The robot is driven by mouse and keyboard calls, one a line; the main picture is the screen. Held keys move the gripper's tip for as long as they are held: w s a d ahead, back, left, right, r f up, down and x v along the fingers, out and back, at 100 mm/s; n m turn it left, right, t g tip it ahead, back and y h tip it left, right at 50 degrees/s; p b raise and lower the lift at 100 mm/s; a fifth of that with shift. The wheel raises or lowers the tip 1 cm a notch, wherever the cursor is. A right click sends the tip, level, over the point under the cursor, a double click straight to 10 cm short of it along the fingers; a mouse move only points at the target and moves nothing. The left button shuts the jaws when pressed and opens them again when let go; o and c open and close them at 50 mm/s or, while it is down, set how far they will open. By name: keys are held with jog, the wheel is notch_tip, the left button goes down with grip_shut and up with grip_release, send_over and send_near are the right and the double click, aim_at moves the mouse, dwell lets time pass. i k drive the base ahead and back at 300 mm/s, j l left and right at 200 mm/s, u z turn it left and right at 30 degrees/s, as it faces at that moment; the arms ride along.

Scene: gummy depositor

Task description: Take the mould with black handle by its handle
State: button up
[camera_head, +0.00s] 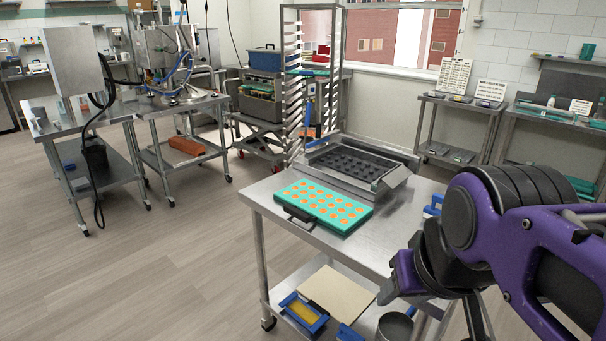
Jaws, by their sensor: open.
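The teal mould (353,224) lies flat near the left front of the steel table, its cavities filled with orange gummies. Its black handle (298,216) sticks out at the near left side, close to the table edge. My gripper (428,300) hangs from my purple arm at the lower right. It is open and empty, clear of the mould, to its right and nearer the camera. A grey finger shows on its left side; the rest is partly hidden by the wrist.
A metal frame with a dark cavity tray (346,163) stands behind the mould. A tall rack (310,80) is beyond it. The lower shelf holds a beige board (338,291), a blue-framed yellow item (303,312) and a pot (395,327). Floor left of the table is clear.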

aim_at(306, 199)
jog(key=i+j+z, duration=0.15)
jog(key=j, duration=0.25)
jog(key=i+j+z, duration=0.15)
jog(key=j, duration=0.25)
jog(key=i+j+z, duration=0.15)
jog(key=j, duration=0.2)
jog(key=i+j+z, duration=0.15)
jog(key=j, duration=0.25)
jog(key=i, duration=0.1)
